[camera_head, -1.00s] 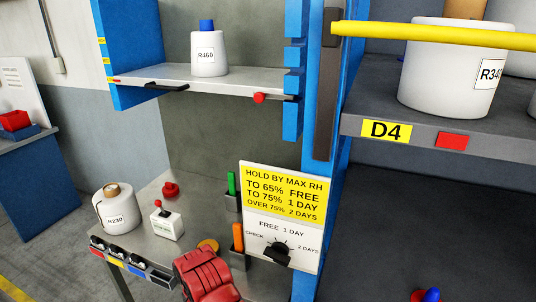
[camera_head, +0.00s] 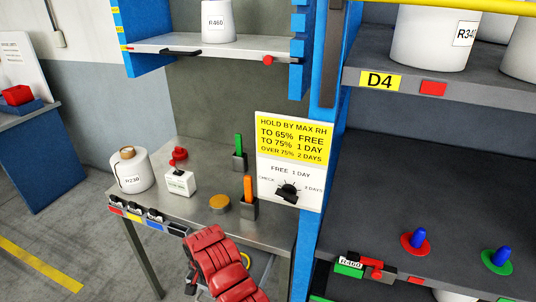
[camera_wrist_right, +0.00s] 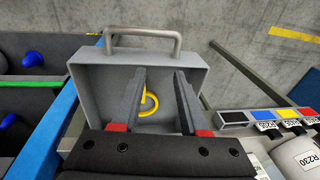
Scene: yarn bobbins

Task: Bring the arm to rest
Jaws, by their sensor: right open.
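My right arm, with red links, reaches in at the bottom of the head view, in front of the metal bench (camera_head: 190,207). Its gripper is mostly hidden there. In the right wrist view my right gripper (camera_wrist_right: 163,85) is open, its two dark fingers apart with nothing held between them. Beyond the fingers is a grey box-like thing (camera_wrist_right: 95,85) with a metal handle, and a yellow ring (camera_wrist_right: 149,103) shows between the fingers. I cannot tell whether the fingers touch either. My left gripper is in neither view.
Green (camera_head: 239,145) and orange (camera_head: 248,188) handles sit in holders by the sign (camera_head: 290,160). The blue rack (camera_head: 334,130) and shelf D4 are to the right.

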